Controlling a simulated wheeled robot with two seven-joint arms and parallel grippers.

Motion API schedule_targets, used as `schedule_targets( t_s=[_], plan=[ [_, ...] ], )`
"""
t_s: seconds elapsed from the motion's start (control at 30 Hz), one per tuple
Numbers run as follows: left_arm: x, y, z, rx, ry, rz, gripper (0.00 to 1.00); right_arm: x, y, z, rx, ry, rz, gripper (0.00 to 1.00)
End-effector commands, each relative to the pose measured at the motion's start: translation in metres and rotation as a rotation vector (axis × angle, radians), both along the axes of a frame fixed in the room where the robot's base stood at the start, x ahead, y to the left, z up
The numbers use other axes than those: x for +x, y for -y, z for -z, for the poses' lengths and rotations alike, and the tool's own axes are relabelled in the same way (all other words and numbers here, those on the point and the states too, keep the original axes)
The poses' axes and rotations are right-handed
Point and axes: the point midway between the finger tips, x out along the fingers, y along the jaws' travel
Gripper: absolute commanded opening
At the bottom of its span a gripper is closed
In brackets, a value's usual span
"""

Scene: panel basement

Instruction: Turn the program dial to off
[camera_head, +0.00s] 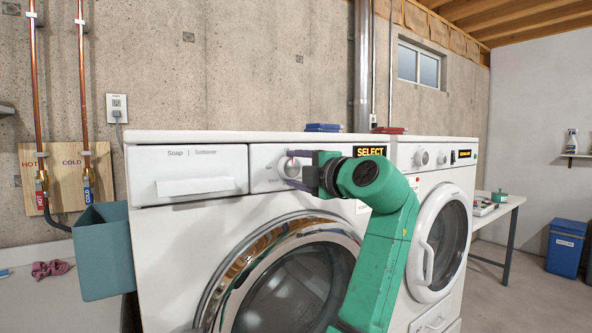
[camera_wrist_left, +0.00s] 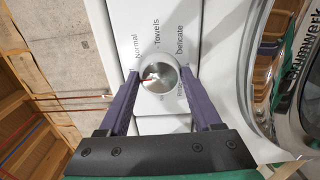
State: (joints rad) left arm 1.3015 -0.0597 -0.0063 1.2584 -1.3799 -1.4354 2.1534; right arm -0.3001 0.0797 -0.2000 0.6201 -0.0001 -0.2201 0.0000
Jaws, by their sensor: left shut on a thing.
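The program dial (camera_head: 287,166) is a round silver knob on the front panel of the left white washing machine (camera_head: 170,240). In the left wrist view the dial (camera_wrist_left: 159,72) has a red mark at its lower left edge, and the labels Normal, Towels and Delicate stand around it. Other labels are partly hidden by the fingers. My left gripper (camera_head: 297,168) has purple fingers; they are shut on the dial, one on each side in the left wrist view (camera_wrist_left: 159,80). The display (camera_head: 370,151) to the right reads SELECT. My right gripper is not in view.
A second white machine (camera_head: 436,165) with its own knobs stands to the right. A detergent drawer (camera_head: 195,172) is left of the dial. A teal bin (camera_head: 104,250) hangs at the left side. A blue box (camera_head: 323,127) and a red box (camera_head: 388,130) lie on top.

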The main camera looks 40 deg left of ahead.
Motion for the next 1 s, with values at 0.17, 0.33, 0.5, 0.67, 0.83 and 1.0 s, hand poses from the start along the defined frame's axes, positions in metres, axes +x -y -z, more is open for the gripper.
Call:
schedule_targets(
  t_s=[0.17,0.33,0.5,0.67,0.83,1.0],
  plan=[
    [0.000,0.000,0.002,-0.005,-0.003,-0.001,0.96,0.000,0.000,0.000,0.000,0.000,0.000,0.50],
    [0.000,0.000,0.001,-0.003,-0.001,-0.001,0.96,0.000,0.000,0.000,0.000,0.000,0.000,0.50],
    [-0.002,0.008,0.001,-0.001,0.000,0.001,0.96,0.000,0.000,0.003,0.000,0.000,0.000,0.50],
    [-0.011,0.042,0.003,-0.001,0.000,0.005,0.96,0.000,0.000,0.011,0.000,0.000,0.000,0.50],
    [-0.027,0.092,0.003,-0.002,0.000,0.004,0.96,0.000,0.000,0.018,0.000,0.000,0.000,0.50],
    [-0.038,0.128,0.002,-0.003,-0.002,0.003,0.96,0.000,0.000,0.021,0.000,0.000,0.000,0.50]
  ],
)
